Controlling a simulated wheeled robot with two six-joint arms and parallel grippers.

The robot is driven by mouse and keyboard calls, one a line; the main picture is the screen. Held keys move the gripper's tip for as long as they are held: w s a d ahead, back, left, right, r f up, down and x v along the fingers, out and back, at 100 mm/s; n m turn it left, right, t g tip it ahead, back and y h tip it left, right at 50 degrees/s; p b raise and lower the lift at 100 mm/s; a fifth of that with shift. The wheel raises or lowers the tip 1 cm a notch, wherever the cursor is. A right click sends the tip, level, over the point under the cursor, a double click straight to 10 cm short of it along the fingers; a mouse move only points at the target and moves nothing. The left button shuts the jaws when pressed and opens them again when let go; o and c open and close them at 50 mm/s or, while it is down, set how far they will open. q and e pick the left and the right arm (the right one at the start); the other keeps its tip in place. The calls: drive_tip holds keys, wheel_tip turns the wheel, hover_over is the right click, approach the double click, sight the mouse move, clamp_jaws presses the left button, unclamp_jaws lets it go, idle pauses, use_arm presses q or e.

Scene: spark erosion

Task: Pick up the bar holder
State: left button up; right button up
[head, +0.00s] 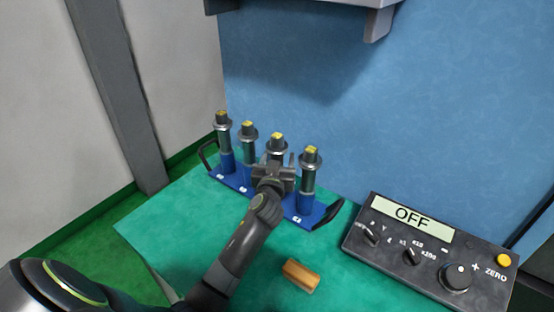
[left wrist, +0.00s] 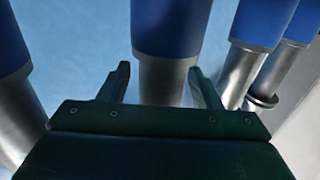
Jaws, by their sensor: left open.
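Several upright holders stand in a row on a blue rack (head: 238,187) with black handles at its ends. Each has a grey metal body, a collar and a yellow-marked top; I cannot tell which is the bar holder. My left gripper (head: 277,163) is at the third holder from the left (head: 277,144), whose lower part it hides. In the left wrist view, the open fingers (left wrist: 164,88) stand either side of a metal cylinder with a blue section (left wrist: 168,28). Gaps show beside it, and it does not look gripped. My right gripper is out of view.
Neighbouring holders (head: 311,160) (head: 247,143) stand close on both sides. A small orange-brown block (head: 301,275) lies on the green table top (head: 165,218). A black control box (head: 430,262) reading OFF stands at the right. A grey overhang (head: 376,24) is above.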

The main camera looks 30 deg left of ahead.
use_arm(q)
clamp_jaws()
drive_tip(key=shift+r, duration=0.1)
idle(0.3)
wheel_tip(320, 180, up, 18)
idle(0.8)
idle(0.5)
idle(0.4)
